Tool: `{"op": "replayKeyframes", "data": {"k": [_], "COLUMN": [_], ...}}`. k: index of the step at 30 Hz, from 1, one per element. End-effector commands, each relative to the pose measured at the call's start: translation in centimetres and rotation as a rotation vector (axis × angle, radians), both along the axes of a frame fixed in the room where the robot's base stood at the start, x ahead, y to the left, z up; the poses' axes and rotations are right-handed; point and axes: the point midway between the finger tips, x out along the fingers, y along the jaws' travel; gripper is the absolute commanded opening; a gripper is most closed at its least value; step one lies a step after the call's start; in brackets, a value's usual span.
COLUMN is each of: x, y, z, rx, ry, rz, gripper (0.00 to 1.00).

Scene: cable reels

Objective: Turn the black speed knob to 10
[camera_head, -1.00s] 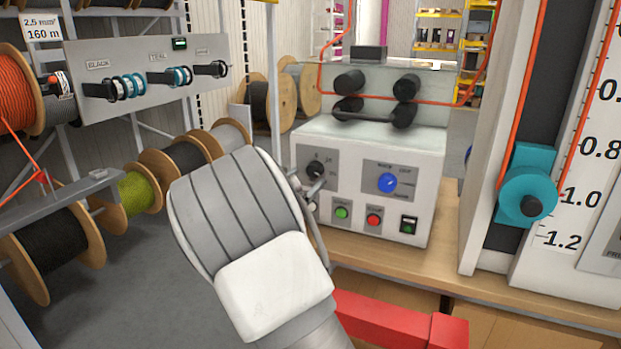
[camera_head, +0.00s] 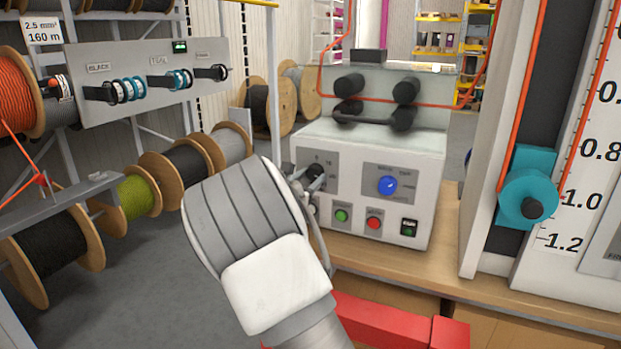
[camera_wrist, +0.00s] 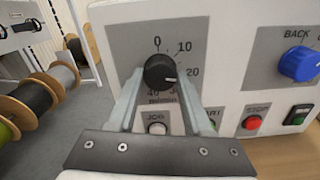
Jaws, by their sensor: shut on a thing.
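The black speed knob (camera_wrist: 160,72) is on a grey dial plate marked 0, 10, 20 and on, on the white machine (camera_head: 365,150). In the wrist view its white pointer mark points right and slightly down, a little below the 20. My gripper (camera_wrist: 159,88) has one finger on each side of the knob and is shut on it. In the head view my wrist covers part of the gripper, and the fingertips (camera_head: 313,180) meet the knob at the machine's left front.
The blue knob (camera_head: 387,186) is right of the dial. Below are a green button (camera_head: 341,215), a red stop button (camera_head: 373,222) and a rocker switch (camera_head: 408,226). Cable reels (camera_head: 135,193) stand at the left. A teal pulley block (camera_head: 528,190) is at the right.

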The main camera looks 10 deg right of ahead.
Motion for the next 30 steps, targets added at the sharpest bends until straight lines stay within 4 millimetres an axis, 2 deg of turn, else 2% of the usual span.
{"op": "replayKeyframes", "data": {"k": [14, 30], "x": [-0.04, -0.1], "y": [-0.02, -0.08], "z": [0.27, 0.56], "rx": [-0.068, -0.439], "ry": [0.047, 0.295], "rz": [-0.001, 0.0], "gripper": [0.0, 0.0]}}
